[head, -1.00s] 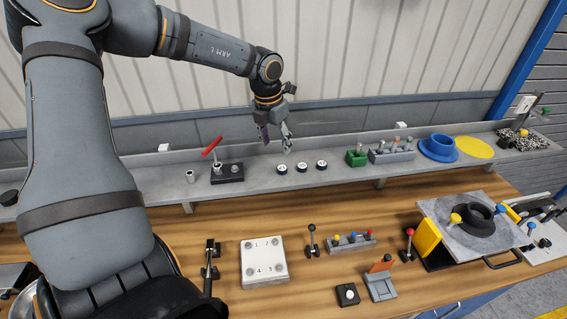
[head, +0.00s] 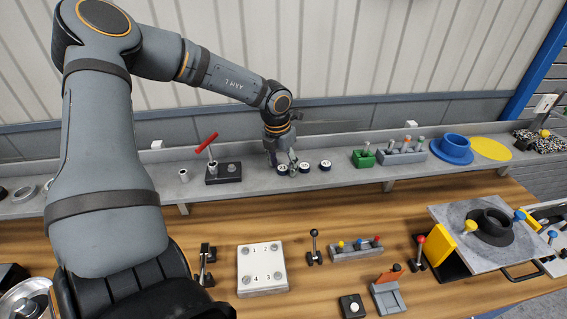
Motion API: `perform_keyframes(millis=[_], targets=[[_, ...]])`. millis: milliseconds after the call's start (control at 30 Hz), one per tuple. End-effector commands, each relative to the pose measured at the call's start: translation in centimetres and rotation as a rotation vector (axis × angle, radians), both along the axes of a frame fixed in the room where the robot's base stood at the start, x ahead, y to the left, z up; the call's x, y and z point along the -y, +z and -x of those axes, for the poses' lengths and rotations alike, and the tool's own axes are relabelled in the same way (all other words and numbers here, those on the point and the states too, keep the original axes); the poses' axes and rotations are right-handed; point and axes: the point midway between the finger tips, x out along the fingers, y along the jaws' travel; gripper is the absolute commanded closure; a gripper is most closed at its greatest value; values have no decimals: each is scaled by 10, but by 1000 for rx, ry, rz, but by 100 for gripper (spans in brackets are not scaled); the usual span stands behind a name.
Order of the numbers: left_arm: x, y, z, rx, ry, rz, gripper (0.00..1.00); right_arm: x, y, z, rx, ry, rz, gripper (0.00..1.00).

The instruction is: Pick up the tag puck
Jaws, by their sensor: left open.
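Three small round dark pucks with white tops stand in a row on the grey shelf: a left puck (head: 282,169), a middle puck (head: 304,168) and a right puck (head: 325,165). Their markings are too small to read, so I cannot tell which one is the tag puck. My left gripper (head: 282,162) is open and points down at the left puck, with its fingers close around or just above it. The fingers partly cover that puck, and I cannot tell whether they touch it. My right gripper is not in view.
On the shelf (head: 345,178), a black block with a red lever (head: 224,172) stands left of the pucks. A green block (head: 363,158), a grey peg holder (head: 402,154) and a blue flanged ring (head: 451,149) stand to the right. The wall is close behind.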

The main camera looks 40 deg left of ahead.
Motion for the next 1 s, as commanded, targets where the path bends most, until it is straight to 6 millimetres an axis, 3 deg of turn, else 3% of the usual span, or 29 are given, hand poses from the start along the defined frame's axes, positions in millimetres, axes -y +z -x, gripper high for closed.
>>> perform_keyframes(millis=[67,400,767,1000], targets=[[0,1,0,1,0,0,45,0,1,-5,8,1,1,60],[0,1,0,1,0,0,91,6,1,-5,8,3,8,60],[-2,5,0,1,1,1,91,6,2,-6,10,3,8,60],[-14,35,-2,4,4,1,91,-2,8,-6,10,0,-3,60]])
